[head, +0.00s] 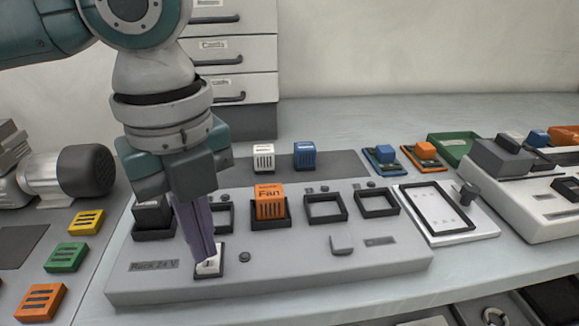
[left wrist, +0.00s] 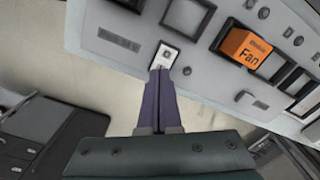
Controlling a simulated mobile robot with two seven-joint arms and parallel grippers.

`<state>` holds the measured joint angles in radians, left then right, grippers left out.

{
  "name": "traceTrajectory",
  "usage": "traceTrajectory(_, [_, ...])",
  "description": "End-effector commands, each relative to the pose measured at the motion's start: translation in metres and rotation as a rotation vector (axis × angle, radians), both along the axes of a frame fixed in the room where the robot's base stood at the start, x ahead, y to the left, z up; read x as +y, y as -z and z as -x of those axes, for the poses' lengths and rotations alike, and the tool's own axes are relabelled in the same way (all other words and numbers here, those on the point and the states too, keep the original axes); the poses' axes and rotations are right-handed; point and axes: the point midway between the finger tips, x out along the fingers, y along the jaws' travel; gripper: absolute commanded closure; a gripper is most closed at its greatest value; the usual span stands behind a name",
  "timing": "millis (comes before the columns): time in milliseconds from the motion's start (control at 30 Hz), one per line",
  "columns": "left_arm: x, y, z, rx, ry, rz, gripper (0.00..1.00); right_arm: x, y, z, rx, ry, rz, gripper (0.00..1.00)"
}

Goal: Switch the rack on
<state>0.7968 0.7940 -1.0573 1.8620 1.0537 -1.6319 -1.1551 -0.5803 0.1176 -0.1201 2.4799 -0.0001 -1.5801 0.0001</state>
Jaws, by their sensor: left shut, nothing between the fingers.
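The rack (head: 300,262) is a grey sloped panel labelled "Rack 24 V", with several black-framed slots. Its white rocker switch (head: 209,265) sits in a dark frame near the label; the switch also shows in the left wrist view (left wrist: 167,55). My left gripper (head: 206,256) is shut and empty, its purple fingers pointing down at the switch. The fingertips are at the switch and hide part of it; I cannot tell if they touch or press it. An orange "Fan" block (head: 270,203) sits in a slot to the right. My right gripper is not in view.
A white block (head: 263,156) and a blue block (head: 304,155) stand behind the rack. Yellow, green and orange blocks (head: 42,302) lie at the left beside a motor (head: 84,172). A framed white panel (head: 440,210) with a knob stands right of the rack.

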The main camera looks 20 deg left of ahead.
Motion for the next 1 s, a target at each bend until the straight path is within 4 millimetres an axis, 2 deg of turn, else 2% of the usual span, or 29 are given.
traceTrajectory(1000, [0.000,0.016,0.000,0.001,0.001,0.000,1.00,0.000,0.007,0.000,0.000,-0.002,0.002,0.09])
